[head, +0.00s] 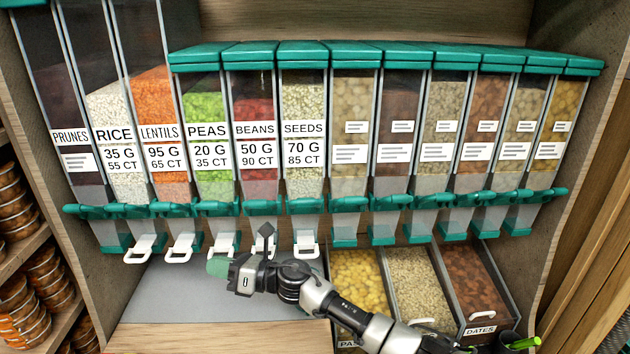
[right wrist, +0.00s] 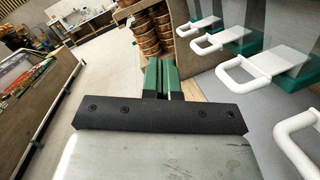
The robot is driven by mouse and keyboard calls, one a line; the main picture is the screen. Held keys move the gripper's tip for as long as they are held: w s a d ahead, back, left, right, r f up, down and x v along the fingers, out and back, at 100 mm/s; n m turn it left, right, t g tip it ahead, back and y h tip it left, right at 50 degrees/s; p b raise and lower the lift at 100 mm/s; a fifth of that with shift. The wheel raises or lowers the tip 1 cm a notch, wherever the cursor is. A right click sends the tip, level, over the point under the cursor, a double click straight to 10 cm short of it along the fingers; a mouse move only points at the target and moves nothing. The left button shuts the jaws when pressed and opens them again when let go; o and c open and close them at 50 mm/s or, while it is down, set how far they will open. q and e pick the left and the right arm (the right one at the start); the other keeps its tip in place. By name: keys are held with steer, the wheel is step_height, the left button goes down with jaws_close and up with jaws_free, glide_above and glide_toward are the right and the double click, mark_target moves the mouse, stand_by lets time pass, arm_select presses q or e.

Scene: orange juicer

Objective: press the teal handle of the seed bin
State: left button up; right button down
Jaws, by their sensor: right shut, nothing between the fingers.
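The seeds bin (head: 303,130) is a clear dispenser labelled SEEDS, 70 G, 85 CT, with pale seeds inside and a teal lid. Its teal handle (head: 305,205) is a bar across its lower front, and a white loop (head: 306,246) hangs below. My right gripper (head: 218,266) is shut and empty, its teal fingertips pointing left below the peas bin, to the left of and lower than the seeds bin's handle. The shut fingers also show in the right wrist view (right wrist: 162,76). My left gripper is not in view.
The peas bin (head: 208,120) and beans bin (head: 254,120) stand to the left of the seeds bin. White loops (right wrist: 245,75) line the right side of the wrist view. Open trays (head: 418,275) sit at lower right. The grey surface (head: 170,300) below the bins is clear.

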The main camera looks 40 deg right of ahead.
step_height(320, 180, up, 7)
steer(key=n+g+y, duration=0.1)
steer(key=n+g, duration=0.4)
steer(key=n, duration=0.5)
step_height(320, 180, up, 11)
steer(key=n+g+h+p, duration=0.2)
steer(key=n+g+h, duration=0.2)
steer(key=n+h, duration=0.75)
glide_above(305, 204)
steer(key=w+a, duration=0.3)
steer(key=a, duration=0.3)
steer(key=n+y, duration=0.1)
steer(key=y, duration=0.1)
steer(key=s+d+r+h, duration=0.1)
steer(key=d+r, duration=0.1)
steer(key=d, duration=0.2)
steer(key=s+d+r+n+g+h, duration=0.1)
steer(key=d+r+h, duration=0.1)
steer(key=d+r, duration=0.1)
steer(key=s+d+r+h+p, duration=0.1)
steer(key=s+d+r+h, duration=0.1)
steer(key=d+r, duration=0.1)
steer(key=shift+s+d+n+g, duration=0.1)
steer(key=shift+d+n+g, duration=0.25)
steer(key=shift+d, duration=0.5)
steer(key=shift+f, duration=0.1)
